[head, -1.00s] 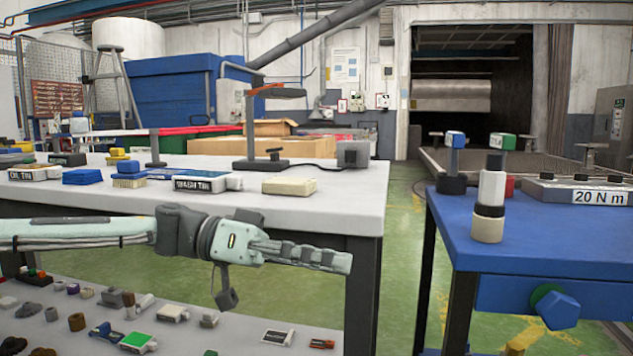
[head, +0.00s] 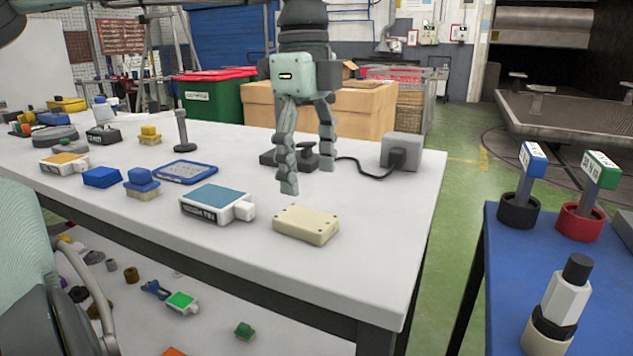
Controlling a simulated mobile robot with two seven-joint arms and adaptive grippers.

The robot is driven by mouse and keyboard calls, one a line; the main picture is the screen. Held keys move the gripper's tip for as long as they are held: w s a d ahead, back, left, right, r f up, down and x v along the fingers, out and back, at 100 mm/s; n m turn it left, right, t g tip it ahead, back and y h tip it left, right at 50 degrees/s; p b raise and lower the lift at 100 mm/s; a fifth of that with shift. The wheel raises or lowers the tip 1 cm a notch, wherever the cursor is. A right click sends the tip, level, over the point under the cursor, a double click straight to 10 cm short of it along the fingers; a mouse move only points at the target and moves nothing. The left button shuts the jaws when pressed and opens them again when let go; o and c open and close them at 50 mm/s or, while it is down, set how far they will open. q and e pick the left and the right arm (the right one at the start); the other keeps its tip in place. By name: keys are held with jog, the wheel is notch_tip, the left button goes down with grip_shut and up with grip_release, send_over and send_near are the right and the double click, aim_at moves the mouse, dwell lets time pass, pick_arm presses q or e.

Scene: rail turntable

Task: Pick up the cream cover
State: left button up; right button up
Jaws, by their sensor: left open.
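The cream cover (head: 306,224) is a flat, rounded rectangular block with small dark dots near its corners. It lies on the white table (head: 393,226) near the front right edge. My left gripper (head: 309,180) points down from above, just behind the cover. Its two fingers are spread apart with nothing between them. The fingertips are apart from the cover. My right gripper does not show.
A grey box with a cable (head: 401,151) and a dark base (head: 290,157) are behind. The blue table (head: 508,276) to the right holds stamps and a bottle.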

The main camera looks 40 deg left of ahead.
aim_at(305, 216)
pick_arm(q)
jog(key=shift+a+r+y, duration=0.3)
jog(key=shift+a+r, duration=0.1)
jog(key=shift+a, duration=0.25)
jog(key=shift+s+d+f, duration=0.15)
jog(key=shift+f, duration=0.35)
notch_tip(305, 216, down, 7)
jog(key=shift+r, duration=0.1)
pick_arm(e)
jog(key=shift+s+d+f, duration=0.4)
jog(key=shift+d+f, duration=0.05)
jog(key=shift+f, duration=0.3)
pick_arm(q)
jog(key=shift+c, duration=0.6)
jog(key=shift+w, duration=0.2)
jog(key=c, duration=1.4)
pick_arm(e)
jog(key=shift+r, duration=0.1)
